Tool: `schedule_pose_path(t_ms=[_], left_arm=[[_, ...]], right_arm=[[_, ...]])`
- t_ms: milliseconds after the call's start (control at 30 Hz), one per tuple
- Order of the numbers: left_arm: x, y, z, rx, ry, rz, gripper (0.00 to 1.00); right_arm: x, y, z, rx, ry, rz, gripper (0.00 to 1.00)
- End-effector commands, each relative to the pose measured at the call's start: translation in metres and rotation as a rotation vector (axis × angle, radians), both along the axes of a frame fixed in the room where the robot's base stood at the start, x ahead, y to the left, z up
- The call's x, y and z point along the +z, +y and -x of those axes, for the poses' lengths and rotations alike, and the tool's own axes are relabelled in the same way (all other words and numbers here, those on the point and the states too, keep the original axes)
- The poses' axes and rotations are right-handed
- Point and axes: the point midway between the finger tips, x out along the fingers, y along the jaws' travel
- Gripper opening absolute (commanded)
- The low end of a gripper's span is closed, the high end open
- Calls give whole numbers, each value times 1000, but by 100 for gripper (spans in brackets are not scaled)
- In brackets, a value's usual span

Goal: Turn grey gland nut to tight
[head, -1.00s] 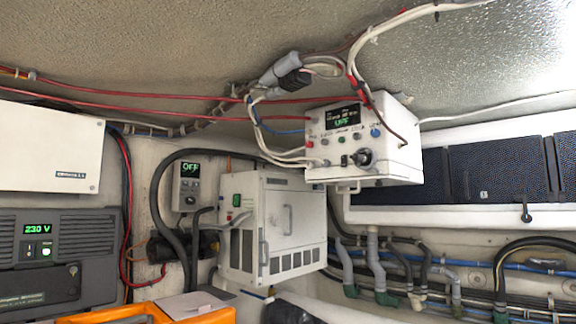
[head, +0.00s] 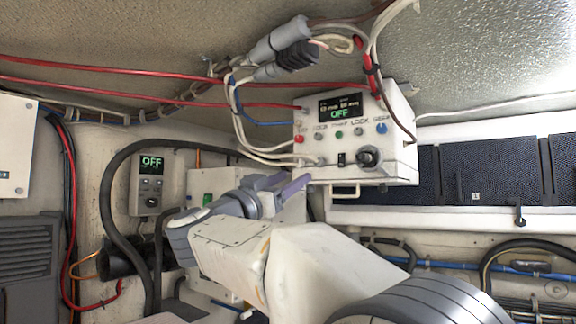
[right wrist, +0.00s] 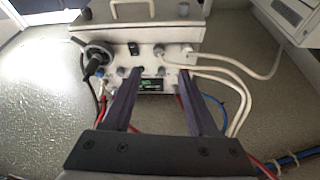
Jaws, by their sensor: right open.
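The white control box (head: 395,170) hangs under the ceiling, its display reading OFF. Small grey gland fittings (head: 321,161) sit at the lower left of its face, where white cables enter. In the right wrist view the box appears upside down, with a grey gland nut (right wrist: 158,50) beside the black switch. I cannot tell how tight it is. My right gripper (head: 298,177) is open and empty, just below and in front of the box's lower left corner. In the right wrist view its two dark fingers (right wrist: 159,73) point at the face, apart from the nut. My left gripper is out of view.
A black round connector (head: 368,157) and black switch (head: 342,159) sit right of the glands. White cables (head: 243,125) loop left of the box. A wall controller (head: 150,185) reads OFF at left.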

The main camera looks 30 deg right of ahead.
Motion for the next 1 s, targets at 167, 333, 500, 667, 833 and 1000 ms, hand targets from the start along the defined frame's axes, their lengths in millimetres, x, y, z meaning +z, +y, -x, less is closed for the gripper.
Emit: schedule_pose_path(t_ms=[167, 333, 500, 667, 833, 1000], left_arm=[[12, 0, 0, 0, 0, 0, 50], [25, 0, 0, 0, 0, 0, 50], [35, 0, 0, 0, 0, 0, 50], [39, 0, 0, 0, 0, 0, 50], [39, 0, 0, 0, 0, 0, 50], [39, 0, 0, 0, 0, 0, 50]], right_arm=[[12, -22, -5, -15, 0, -2, 59], [25, -51, -15, -13, -1, -1, 59], [35, -74, -24, -10, -1, 0, 59], [39, -86, -29, -7, -1, 0, 59], [39, -90, -30, -5, -1, 0, 59], [39, -90, -30, -5, -1, 0, 59]])
